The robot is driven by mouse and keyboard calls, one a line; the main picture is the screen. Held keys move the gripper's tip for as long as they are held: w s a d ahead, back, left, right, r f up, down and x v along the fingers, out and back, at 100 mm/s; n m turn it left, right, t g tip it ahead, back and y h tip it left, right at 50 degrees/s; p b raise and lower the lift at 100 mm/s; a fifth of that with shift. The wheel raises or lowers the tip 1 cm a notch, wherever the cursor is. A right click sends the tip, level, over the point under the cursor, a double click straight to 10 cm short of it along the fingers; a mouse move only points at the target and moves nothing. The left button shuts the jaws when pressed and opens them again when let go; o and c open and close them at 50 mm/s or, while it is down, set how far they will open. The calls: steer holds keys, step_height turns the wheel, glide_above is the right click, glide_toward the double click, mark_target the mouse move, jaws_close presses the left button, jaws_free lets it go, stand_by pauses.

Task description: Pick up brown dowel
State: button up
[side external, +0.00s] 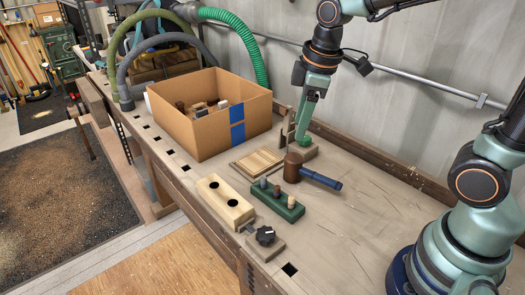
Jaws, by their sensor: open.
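A green rack (270,203) stands on the workbench and holds several short upright pegs. A brown dowel (277,190) appears to be the middle one, between a grey-blue peg (263,183) and a paler tan peg (291,200). The pegs are small here, so their exact shades are hard to tell. My gripper (293,138) points down behind the rack, beyond the mallet, apart from the dowel. Its jaws are open, and I see nothing held between them.
A brown-headed mallet (292,167) with a blue handle lies just behind the rack. Around it are a wooden block with two holes (225,203), a knob block (265,243), a slatted board (257,162) and a filled cardboard box (200,133).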

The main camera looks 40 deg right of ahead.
steer(key=w+a+f+n+g, duration=0.2)
steer(key=w+a+f+n, duration=0.15)
steer(key=f+n, duration=0.2)
steer(key=n, duration=0.1)
glide_above(277, 187)
steer(key=f, duration=0.7)
steer(key=shift+w+a+f, duration=0.1)
steer(key=shift+w+f, duration=0.1)
steer(key=shift+w, duration=0.15)
steer(key=shift+s+f, duration=0.2)
steer(key=shift+f, duration=1.15)
steer(key=shift+s+f, duration=0.2)
steer(key=shift+f, duration=1.1)
jaws_close()
